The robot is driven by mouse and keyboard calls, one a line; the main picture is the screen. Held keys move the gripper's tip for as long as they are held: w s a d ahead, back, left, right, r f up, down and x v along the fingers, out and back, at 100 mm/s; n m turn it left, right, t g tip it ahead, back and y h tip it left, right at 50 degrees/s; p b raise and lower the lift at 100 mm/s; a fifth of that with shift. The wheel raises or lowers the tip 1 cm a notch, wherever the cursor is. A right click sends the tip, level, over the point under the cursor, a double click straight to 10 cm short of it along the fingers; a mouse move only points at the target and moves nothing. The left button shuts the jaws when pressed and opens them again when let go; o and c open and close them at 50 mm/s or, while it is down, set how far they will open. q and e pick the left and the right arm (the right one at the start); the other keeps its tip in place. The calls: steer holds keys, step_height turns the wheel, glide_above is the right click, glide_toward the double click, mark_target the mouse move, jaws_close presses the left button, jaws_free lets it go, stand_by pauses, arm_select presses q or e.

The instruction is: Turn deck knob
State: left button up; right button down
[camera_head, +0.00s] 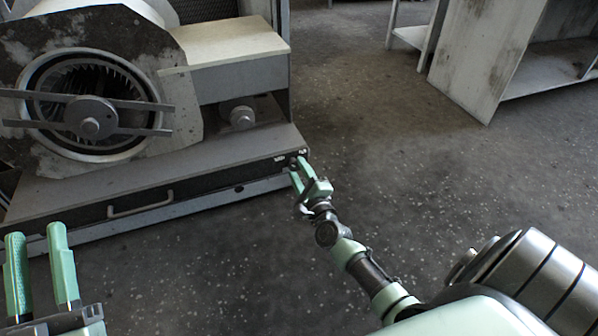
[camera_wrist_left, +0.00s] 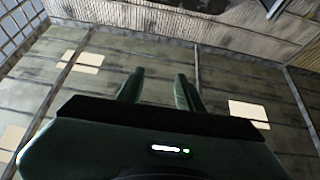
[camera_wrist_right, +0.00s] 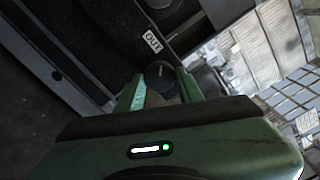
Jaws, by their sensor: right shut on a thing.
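The deck knob (camera_wrist_right: 160,74) is a small dark round knob on the front face of the blower deck, by the deck's right end. In the right wrist view it sits between the fingers of my right gripper (camera_wrist_right: 160,88), which is shut on it. A white label stands just above it in that view. In the head view my right gripper (camera_head: 297,172) reaches the right end of the deck front (camera_head: 190,182), and its fingers hide most of the knob. My left gripper (camera_head: 40,245) is open and empty at the lower left; it also shows in the left wrist view (camera_wrist_left: 158,80).
The blower housing (camera_head: 135,50) with its round fan inlet stands on the deck at the left. A drawer-style handle (camera_head: 140,206) sticks out from the deck front. A worn pale cabinet (camera_head: 490,50) stands at the upper right. The speckled floor between is clear.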

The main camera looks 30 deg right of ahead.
steer(key=shift+f, duration=0.1)
steer(key=c, duration=0.9)
jaws_free()
steer(key=shift+s, duration=0.1)
steer(key=shift+s+a, duration=0.1)
steer(key=shift+s, duration=0.25)
arm_select(q)
steer(key=shift+w+a+f+g+y+p, duration=0.1)
steer(key=shift+w+f+g+y+p, duration=0.2)
steer(key=shift+f+g, duration=0.45)
steer(key=shift+w+d+f+g+y+p, duration=0.15)
steer(key=shift+w+f+g, duration=0.25)
steer(key=shift+f, duration=0.7)
steer(key=shift+w+a+f+g+y+p, duration=0.15)
steer(key=shift+w+f+g+p, duration=0.15)
steer(key=shift+f+g, duration=0.45)
arm_select(e)
steer(key=v, duration=0.7)
arm_select(q)
steer(key=shift+f, duration=0.2)
arm_select(e)
steer(key=shift+a, duration=0.1)
